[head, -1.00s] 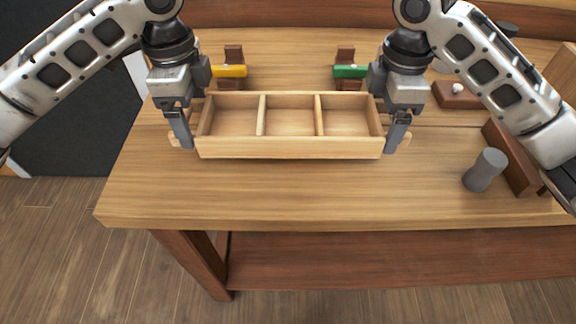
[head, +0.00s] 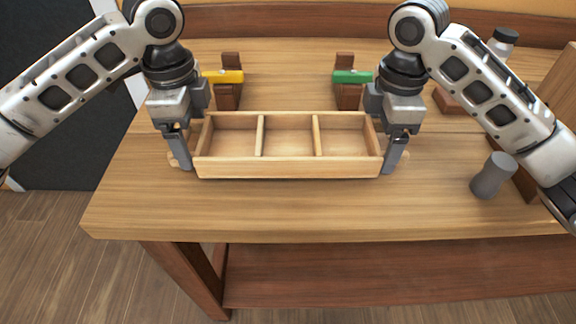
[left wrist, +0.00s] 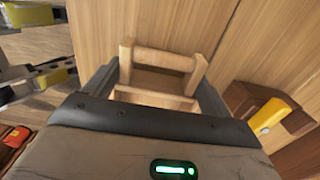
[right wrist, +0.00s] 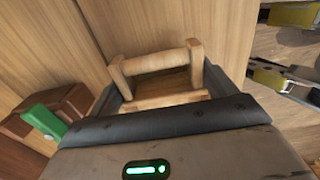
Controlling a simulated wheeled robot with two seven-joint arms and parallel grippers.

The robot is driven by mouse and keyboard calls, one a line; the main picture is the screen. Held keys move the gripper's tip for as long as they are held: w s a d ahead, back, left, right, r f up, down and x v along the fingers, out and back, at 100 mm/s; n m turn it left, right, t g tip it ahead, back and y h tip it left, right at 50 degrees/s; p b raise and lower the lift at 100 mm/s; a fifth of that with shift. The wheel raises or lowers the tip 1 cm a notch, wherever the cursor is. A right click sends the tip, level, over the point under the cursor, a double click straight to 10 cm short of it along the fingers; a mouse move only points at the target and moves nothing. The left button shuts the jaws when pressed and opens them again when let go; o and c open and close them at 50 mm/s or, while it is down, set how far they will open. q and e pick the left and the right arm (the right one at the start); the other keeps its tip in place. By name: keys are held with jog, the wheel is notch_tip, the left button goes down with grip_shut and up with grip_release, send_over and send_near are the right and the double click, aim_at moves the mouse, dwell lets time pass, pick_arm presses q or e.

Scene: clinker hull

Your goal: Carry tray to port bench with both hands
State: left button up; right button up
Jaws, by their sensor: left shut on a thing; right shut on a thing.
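The tray (head: 290,169) is a pale wooden box with three empty compartments. It appears level, over the bench top (head: 330,212) in the head view. Whether it touches the bench I cannot tell. My left gripper (head: 181,155) is shut on the tray's left end handle, which shows in the left wrist view (left wrist: 165,58). My right gripper (head: 394,158) is shut on the right end handle, which shows in the right wrist view (right wrist: 155,62). The handles are mostly hidden by the fingers in the head view.
Behind the tray stand brown blocks with a yellow piece (head: 223,76) and a green piece (head: 352,76). A grey cylinder (head: 493,176) stands at the right, and a white-bodied, dark-capped container (head: 503,41) behind my right arm. The bench front is clear.

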pick_arm(q)
notch_tip(320, 180, down, 3)
jog(key=shift+r+b, duration=0.2)
jog(key=shift+b, duration=0.75)
pick_arm(e)
notch_tip(320, 180, down, 2)
jog(key=shift+f, duration=0.25)
pick_arm(q)
jog(key=o, duration=1.1)
jog(key=shift+r, duration=0.1)
pick_arm(e)
jog(key=o, duration=1.1)
jog(key=shift+r, duration=0.15)
pick_arm(q)
notch_tip(320, 180, up, 12)
pick_arm(e)
notch_tip(320, 180, up, 12)
